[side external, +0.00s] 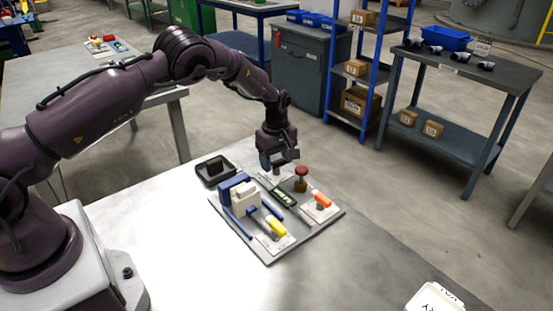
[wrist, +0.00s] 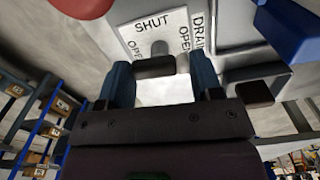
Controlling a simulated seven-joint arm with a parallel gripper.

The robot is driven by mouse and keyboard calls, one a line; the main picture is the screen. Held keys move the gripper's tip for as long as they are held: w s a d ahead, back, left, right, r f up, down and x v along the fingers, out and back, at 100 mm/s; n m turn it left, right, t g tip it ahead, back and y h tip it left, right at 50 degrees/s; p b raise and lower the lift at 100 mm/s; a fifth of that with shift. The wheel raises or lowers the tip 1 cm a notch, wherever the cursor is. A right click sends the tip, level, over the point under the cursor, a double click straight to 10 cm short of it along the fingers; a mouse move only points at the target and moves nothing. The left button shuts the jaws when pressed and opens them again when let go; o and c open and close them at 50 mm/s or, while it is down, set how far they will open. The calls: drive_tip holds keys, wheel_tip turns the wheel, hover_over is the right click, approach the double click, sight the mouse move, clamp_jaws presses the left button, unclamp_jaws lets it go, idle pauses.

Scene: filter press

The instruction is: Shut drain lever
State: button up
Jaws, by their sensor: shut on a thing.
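The drain lever (wrist: 155,67) has a dark grip on a pale stem. It stands in front of a white plate (wrist: 150,25) marked SHUT, OPEN and DRAIN. In the side view, this plate (side external: 270,180) is at the back corner of the grey board, mostly under my gripper (side external: 279,162). My gripper points down there. In the wrist view, its blue fingers (wrist: 162,85) stand on either side of the lever's grip and are shut on it. The fingers hide the lever in the side view, and which mark it points to is hard to tell.
A red knob (side external: 301,172) stands close to the right of my gripper. The blue and white press (side external: 240,198), a yellow handle (side external: 276,227) and an orange lever (side external: 321,199) share the board (side external: 268,257). A black tray (side external: 203,181) holds a dark block.

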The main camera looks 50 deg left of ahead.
sight(276, 162)
drive_tip(key=m, duration=0.8)
drive_tip(key=shift+m, duration=0.4)
drive_tip(key=m, duration=0.4)
drive_tip(key=shift+m, duration=1.9)
drive_tip(key=o, duration=0.9)
wheel_tip(276, 162, up, 13)
